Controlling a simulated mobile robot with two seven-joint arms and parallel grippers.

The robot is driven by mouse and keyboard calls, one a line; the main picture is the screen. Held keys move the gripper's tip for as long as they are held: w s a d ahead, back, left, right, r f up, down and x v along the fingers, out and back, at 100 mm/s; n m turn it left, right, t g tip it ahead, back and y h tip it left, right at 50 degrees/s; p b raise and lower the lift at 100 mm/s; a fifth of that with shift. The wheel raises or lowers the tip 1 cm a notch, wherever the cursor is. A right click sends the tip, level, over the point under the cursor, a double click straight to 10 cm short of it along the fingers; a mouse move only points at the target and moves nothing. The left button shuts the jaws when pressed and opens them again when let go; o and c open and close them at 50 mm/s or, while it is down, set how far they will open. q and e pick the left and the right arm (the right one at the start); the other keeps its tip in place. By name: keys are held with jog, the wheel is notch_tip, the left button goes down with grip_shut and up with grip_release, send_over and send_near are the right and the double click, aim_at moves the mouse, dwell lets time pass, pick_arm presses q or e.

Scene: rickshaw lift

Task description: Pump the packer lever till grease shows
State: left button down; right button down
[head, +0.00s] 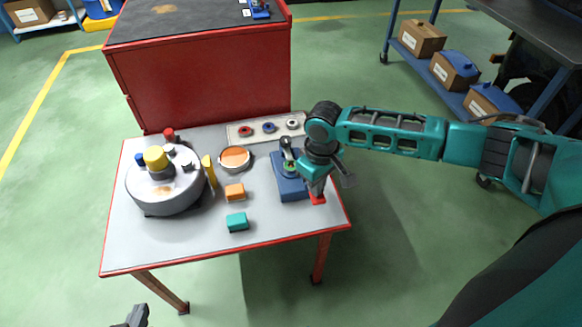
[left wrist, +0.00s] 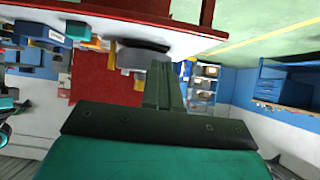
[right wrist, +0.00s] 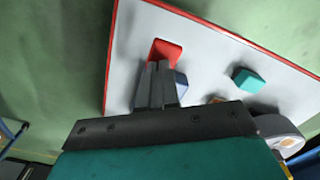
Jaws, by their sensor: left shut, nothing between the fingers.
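The packer is a blue block (head: 290,187) with a dark upright part and a greenish top, at the right of the grey table. A red pad (head: 318,199) shows at its right side, and also in the right wrist view (right wrist: 165,50). I cannot tell whether it is the lever's end. My right gripper (head: 317,193) is over the pad, its fingers close together in the right wrist view (right wrist: 158,68). Contact with the pad is unclear. My arm hides part of the packer. No grease is discernible. My left gripper (head: 138,311) is shut and empty, low in front of the table.
A round grey housing (head: 165,190) with a yellow cap stands at the table's left. A round dish (head: 235,158), an orange block (head: 234,192) and a teal block (head: 237,222) lie between. A tray (head: 238,137) of rings lies behind. A red cabinet (head: 200,90) stands beyond the table.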

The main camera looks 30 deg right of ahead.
notch_tip(320, 180, up, 3)
jog(key=p, duration=0.3)
jog(key=shift+f, duration=0.2)
jog(key=shift+r+p, duration=0.75)
jog(key=shift+p, duration=0.2)
jog(key=shift+r+p, duration=0.35)
jog(key=shift+p, duration=0.05)
notch_tip(320, 180, up, 4)
jog(key=p, duration=0.4)
jog(key=shift+f, duration=0.1)
jog(key=shift+w, duration=0.1)
